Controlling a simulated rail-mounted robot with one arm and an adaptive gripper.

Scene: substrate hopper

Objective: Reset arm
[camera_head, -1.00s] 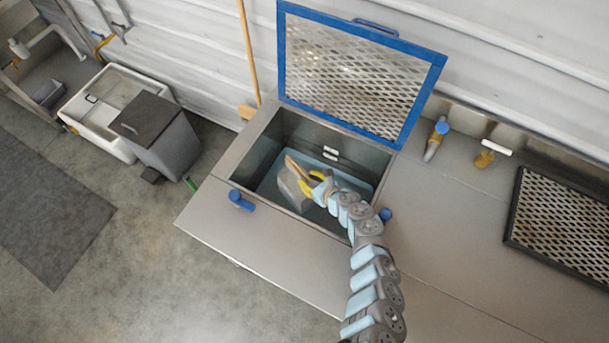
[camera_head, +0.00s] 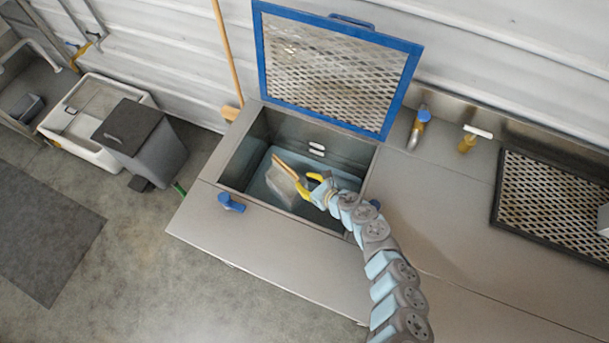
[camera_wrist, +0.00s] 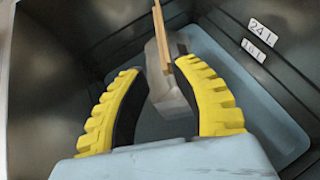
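My gripper (camera_head: 313,185) is inside the upper part of the open hopper (camera_head: 211,161), its yellow fingers spread apart. In the wrist view my gripper (camera_wrist: 160,85) is open, with nothing between its fingertips in contact. A grey scoop with a wooden handle (camera_head: 291,180) rests in the hopper, just left of the fingers in the head view. In the wrist view the scoop (camera_wrist: 165,88) shows beyond and between the fingers, its wooden part pointing up. Its lower end is partly hidden.
The blue-framed mesh lid (camera_head: 335,75) stands raised behind the hopper. Blue knobs (camera_head: 231,203) sit on the bench. A grey bin (camera_head: 145,145) stands left. The bench front is clear.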

